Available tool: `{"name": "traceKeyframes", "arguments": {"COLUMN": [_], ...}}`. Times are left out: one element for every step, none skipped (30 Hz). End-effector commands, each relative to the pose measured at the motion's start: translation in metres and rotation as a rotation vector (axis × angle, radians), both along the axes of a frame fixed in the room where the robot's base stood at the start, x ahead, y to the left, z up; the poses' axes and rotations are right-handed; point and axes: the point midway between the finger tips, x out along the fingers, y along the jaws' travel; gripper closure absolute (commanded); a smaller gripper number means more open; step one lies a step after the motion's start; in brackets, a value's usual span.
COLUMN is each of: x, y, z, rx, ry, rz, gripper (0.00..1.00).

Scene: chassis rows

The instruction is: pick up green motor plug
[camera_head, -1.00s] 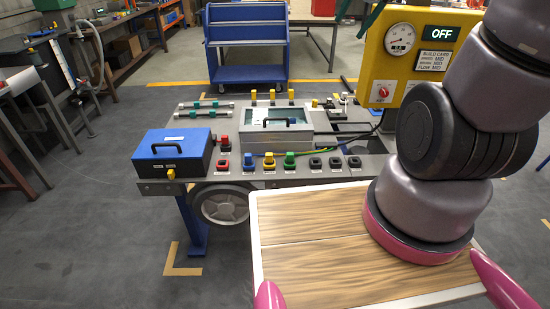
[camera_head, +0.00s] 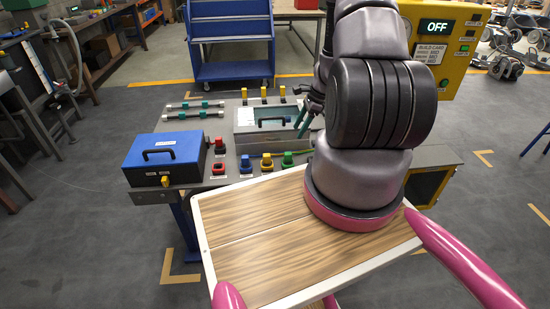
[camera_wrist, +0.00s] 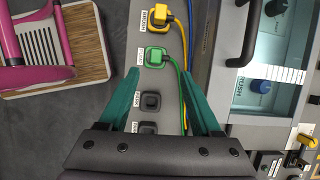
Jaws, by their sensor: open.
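The green motor plug (camera_head: 287,159) sits in the front row of the grey workbench, right of the yellow plug. In the wrist view the green plug (camera_wrist: 157,57) stands in its labelled socket with a green cable running from it. My gripper (camera_wrist: 164,82) is open, its two teal fingers pointing toward the green plug, which lies just beyond and between the fingertips. In the head view my gripper (camera_head: 307,122) is partly hidden by my arm. Nothing is between the fingers except bench surface and a dark empty socket (camera_wrist: 150,101).
The yellow plug (camera_wrist: 160,16) with its yellow cable is beside the green one. A glass-lidded case (camera_wrist: 262,75) stands right in the wrist view. A blue box (camera_head: 165,150) and red plug (camera_head: 219,168) are left. A yellow control panel (camera_head: 450,50) reads OFF.

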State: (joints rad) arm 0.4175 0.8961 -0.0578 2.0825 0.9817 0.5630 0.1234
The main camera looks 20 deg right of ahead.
Motion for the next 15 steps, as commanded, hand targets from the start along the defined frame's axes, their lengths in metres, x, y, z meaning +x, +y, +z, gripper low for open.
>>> {"name": "traceKeyframes", "arguments": {"x": [-0.004,-0.005,-0.006,-0.007,-0.007,-0.007,-0.006,-0.006,-0.005,-0.005,-0.004,-0.003,-0.003,-0.003,-0.002], "y": [-0.002,-0.003,-0.003,-0.002,-0.001,0.000,0.002,0.004,0.007,0.008,0.010,0.012,0.014,0.014,0.015], "z": [-0.010,-0.014,-0.018,-0.022,-0.025,-0.030,-0.035,-0.040,-0.046,-0.050,-0.055,-0.059,-0.063,-0.066,-0.068], "rx": [0.003,0.005,0.006,0.007,0.008,0.008,0.009,0.010,0.010,0.008,0.008,0.009,0.008,0.007,0.007], "ry": [0.015,0.020,0.024,0.028,0.029,0.029,0.030,0.030,0.030,0.029,0.029,0.029,0.029,0.029,0.028], "rz": [-0.018,-0.025,-0.032,-0.035,-0.037,-0.037,-0.037,-0.038,-0.037,-0.037,-0.036,-0.037,-0.037,-0.035,-0.036], "gripper": [0.35,0.35,0.35,0.35,0.35,0.35,0.35,0.35,0.35,0.35,0.35,0.35,0.35,0.35,0.35]}}
